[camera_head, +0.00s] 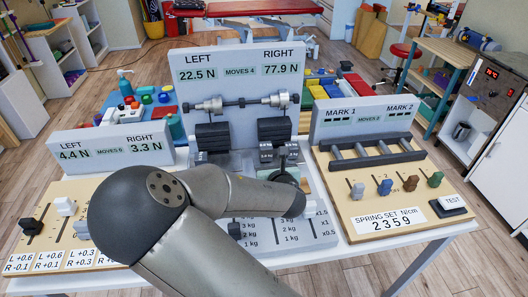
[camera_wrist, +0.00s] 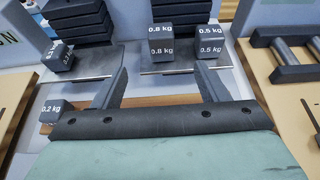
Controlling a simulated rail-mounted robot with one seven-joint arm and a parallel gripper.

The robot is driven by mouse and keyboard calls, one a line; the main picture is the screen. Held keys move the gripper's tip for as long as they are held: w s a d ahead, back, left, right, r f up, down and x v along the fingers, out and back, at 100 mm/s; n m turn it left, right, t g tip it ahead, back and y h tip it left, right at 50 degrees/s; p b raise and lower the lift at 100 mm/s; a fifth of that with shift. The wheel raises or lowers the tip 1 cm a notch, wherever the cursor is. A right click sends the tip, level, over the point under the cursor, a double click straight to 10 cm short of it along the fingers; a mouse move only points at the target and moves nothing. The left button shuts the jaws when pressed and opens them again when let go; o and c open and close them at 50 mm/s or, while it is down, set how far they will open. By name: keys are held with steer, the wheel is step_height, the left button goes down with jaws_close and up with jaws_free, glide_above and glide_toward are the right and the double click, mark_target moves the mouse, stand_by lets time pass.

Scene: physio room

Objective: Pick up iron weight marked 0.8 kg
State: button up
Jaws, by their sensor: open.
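The iron weight marked 0.8 kg (camera_wrist: 161,44) is a dark block with white lettering. It sits on a grey metal plate (camera_wrist: 150,68) in front of a stack of dark slabs. My gripper (camera_wrist: 161,72) is open and empty, its two dark fingers spread wide. In the wrist view the 0.8 kg weight shows beyond the fingertips, between them from side to side and apart from both. In the head view my arm reaches to the middle of the bench and hides part of it.
The 0.5 kg weight (camera_wrist: 210,46) stands close to the right of the 0.8 kg one. A 0.2 kg weight (camera_wrist: 55,111) and another small weight (camera_wrist: 59,57) are at left. Dark slab stacks (camera_head: 213,136) and a sign panel (camera_head: 237,72) stand behind.

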mark_target(267, 150)
steer(key=p+x, duration=0.1)
steer(key=x, duration=1)
steer(key=shift+w+f+p, duration=0.1)
steer(key=shift+w+p, duration=0.2)
steer(key=shift+p, duration=0.1)
steer(key=shift+w+f+p, duration=0.1)
steer(key=shift+w+p, duration=0.25)
steer(key=shift+w, duration=0.25)
steer(key=p+x, duration=0.1)
steer(key=x, duration=0.3)
steer(key=shift+w+d+f, duration=0.1)
jaws_close()
